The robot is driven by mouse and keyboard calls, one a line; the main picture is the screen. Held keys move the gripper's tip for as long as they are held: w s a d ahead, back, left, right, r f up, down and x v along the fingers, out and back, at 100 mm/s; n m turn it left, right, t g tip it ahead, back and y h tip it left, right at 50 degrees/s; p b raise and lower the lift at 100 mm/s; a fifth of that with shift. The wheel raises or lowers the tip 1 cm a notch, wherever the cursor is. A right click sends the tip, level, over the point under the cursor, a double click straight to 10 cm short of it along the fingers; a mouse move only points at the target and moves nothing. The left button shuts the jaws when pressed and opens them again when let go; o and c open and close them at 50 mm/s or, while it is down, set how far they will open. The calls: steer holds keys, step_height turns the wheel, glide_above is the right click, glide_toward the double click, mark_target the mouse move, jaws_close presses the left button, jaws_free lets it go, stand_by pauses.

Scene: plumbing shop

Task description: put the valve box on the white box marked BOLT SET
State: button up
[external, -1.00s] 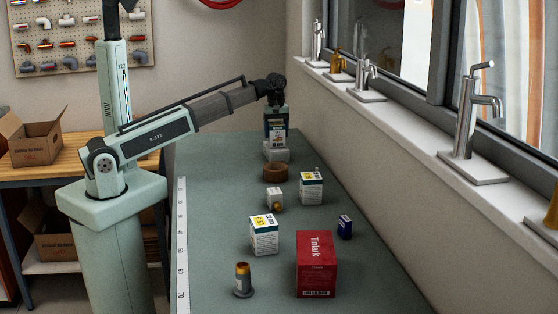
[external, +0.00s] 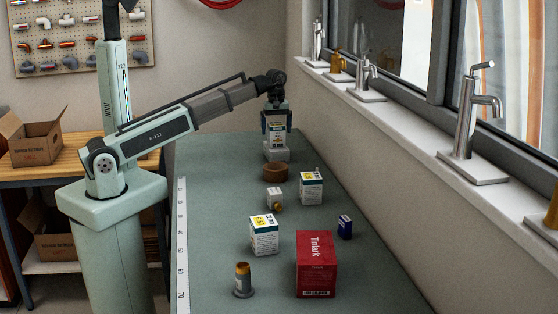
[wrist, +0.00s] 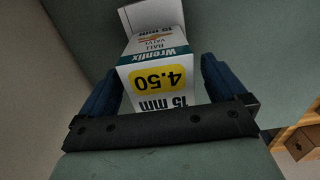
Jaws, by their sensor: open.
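The valve box (external: 277,133), white and teal, stands upright on a pale box (external: 277,154) at the far end of the bench. In the wrist view the valve box (wrist: 158,80) shows a yellow 4.50 label and the words BALL VALVE. My gripper (external: 276,122) is open around it, with a blue finger on each side and narrow gaps beside the box in the wrist view. The pale box has the place of the white BOLT SET box, but its marking cannot be read here. A white surface (wrist: 152,16) shows beyond the valve box in the wrist view.
The wall and sill run along the right.

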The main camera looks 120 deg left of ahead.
step_height(320, 180, up, 10)
steer(key=shift+r, duration=0.25)
